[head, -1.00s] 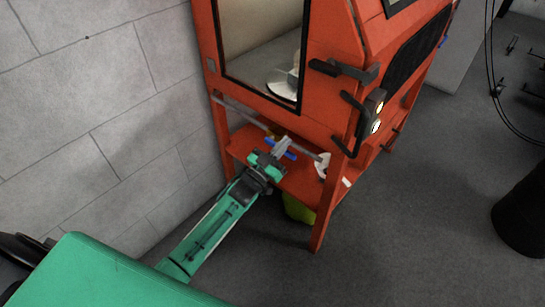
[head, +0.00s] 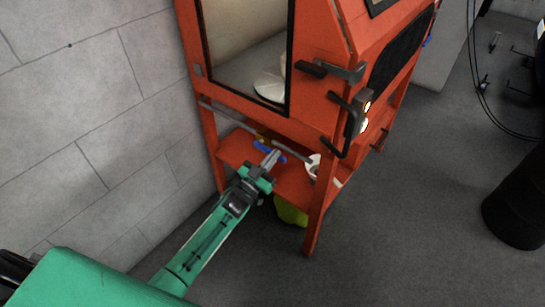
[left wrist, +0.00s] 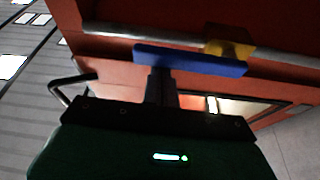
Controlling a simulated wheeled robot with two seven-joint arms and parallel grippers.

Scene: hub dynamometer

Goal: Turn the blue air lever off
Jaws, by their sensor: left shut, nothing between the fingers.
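The blue air lever (left wrist: 190,60) lies along a grey pipe in the left wrist view, joined to a brass-yellow valve body (left wrist: 229,38). In the head view the blue lever (head: 262,147) shows under the orange cabinet's front, beside the pipe. My left gripper (head: 272,158) is shut and empty, its fingertips close to the lever. In the left wrist view the shut fingers (left wrist: 161,74) reach up to the lever's lower edge; I cannot tell whether they touch it. My right gripper is not in view.
The orange cabinet (head: 318,110) stands on legs with a low shelf (head: 236,150). A white round part (head: 313,167) sits near its front leg. A yellow-green object (head: 290,211) is underneath. A dark cylinder (head: 517,209) stands at right. A block wall (head: 90,110) is at left.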

